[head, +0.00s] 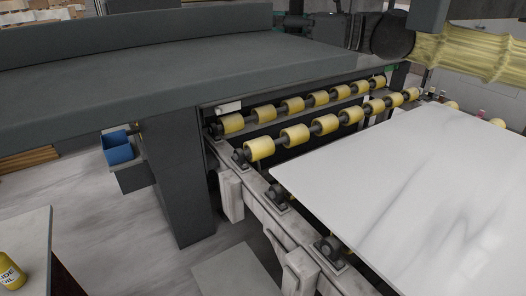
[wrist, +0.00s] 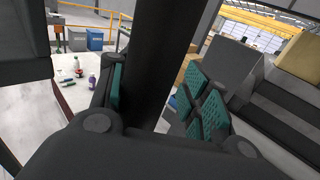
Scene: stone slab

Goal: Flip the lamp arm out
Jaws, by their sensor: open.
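In the wrist view my gripper (wrist: 160,85) is open, with a teal-padded finger on each side. A thick dark round bar (wrist: 163,50) runs between the fingers, from the top edge down to behind the gripper's body. Whether either pad touches it, I cannot tell. It may be the lamp arm, but no lamp head shows to confirm this.
In the head view a white slab (head: 430,190) lies on a conveyor with yellow rollers (head: 295,135). A heavy grey beam (head: 150,80) crosses the left. A yellow bottle (head: 11,272) stands lower left. A table (wrist: 75,90) with bottles is in the wrist view.

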